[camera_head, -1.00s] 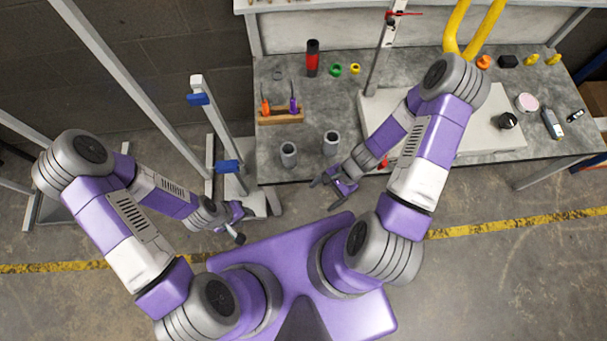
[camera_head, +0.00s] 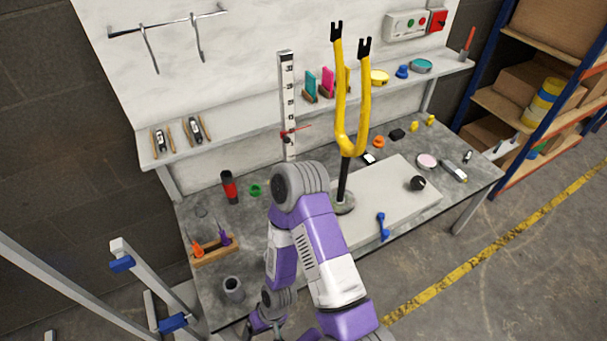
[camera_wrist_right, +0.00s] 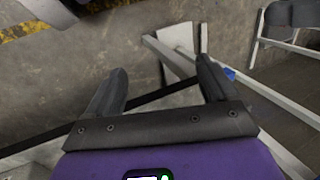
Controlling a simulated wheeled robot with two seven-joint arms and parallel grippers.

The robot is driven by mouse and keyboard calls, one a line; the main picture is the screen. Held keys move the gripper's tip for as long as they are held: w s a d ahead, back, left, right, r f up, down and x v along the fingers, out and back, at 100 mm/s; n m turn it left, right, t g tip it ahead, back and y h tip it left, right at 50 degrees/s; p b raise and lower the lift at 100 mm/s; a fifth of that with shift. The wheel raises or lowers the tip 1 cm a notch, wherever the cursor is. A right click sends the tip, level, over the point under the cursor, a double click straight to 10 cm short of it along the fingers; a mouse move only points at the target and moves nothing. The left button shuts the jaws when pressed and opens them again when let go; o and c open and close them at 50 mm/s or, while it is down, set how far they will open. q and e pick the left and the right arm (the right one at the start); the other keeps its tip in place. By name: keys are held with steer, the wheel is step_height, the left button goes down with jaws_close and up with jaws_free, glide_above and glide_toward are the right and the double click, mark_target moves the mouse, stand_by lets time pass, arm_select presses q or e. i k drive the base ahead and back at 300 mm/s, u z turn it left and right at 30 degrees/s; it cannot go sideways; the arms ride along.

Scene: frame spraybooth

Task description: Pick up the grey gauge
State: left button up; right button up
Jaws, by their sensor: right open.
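A slim grey handheld device (camera_head: 453,171), likely the grey gauge, lies on the right part of the grey workbench (camera_head: 395,208). Its markings are too small to read. My right gripper (camera_head: 262,328) is low at the bench's front edge, far to the left of that device, and partly cut off by the frame. In the right wrist view my right gripper (camera_wrist_right: 162,88) has its fingers apart, with nothing between them but the floor and a stand behind. My left gripper is outside both views.
A yellow fork (camera_head: 352,115) stands on a pale slab (camera_head: 385,190) with a blue tool and a black knob. A grey cup (camera_head: 233,288), a screwdriver rack (camera_head: 214,250) and a red-black cylinder (camera_head: 229,187) stand left. Two dark devices (camera_head: 163,142) lie on the shelf.

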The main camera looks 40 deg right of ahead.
mark_target(453, 169)
steer(key=z, duration=3.35)
steer(key=i, duration=3.1)
steer(key=u, duration=3.15)
